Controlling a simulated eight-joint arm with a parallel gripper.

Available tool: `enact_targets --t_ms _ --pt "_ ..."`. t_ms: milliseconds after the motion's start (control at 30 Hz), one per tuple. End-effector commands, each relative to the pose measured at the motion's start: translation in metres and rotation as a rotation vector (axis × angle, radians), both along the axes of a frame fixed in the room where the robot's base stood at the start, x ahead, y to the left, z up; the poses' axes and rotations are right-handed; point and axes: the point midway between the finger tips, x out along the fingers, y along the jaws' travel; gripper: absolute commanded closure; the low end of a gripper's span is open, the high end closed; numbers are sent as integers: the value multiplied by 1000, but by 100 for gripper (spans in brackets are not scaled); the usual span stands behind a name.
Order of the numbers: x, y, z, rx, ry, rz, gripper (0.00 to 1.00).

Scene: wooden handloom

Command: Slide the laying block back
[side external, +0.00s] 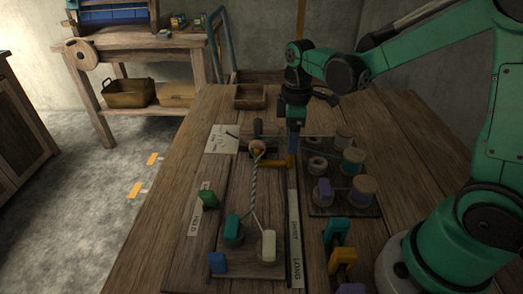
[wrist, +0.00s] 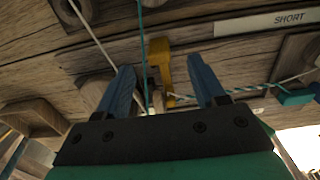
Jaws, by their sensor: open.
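A yellow angled piece (side external: 273,163), seemingly the laying block, sits on the loom board (side external: 215,258) beside a round wooden knob (side external: 257,147). A twisted white-and-teal cord (side external: 253,185) runs from the knob toward the front of the board. My gripper (side external: 293,150) points down at the right end of the yellow piece, its blue fingers apart. In the wrist view the yellow piece (wrist: 160,65) shows between the open fingers (wrist: 160,62), and the twisted cord (wrist: 240,90) passes behind the right finger. I cannot tell whether either finger touches the piece.
A teal peg (side external: 232,230) and a white peg (side external: 267,245) hold cord ends. A rack of spools (side external: 345,208) stands right of the board, with a teal strand crossing to it. Loose coloured blocks (side external: 342,260) lie front right. A wooden tray (side external: 250,97) sits at the back.

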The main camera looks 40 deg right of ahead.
Motion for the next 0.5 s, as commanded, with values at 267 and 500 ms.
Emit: enact_targets --t_ms 267,500 --pt "1 -1 -27 1 10 14 37" --pt "1 -1 -52 1 8 13 37"
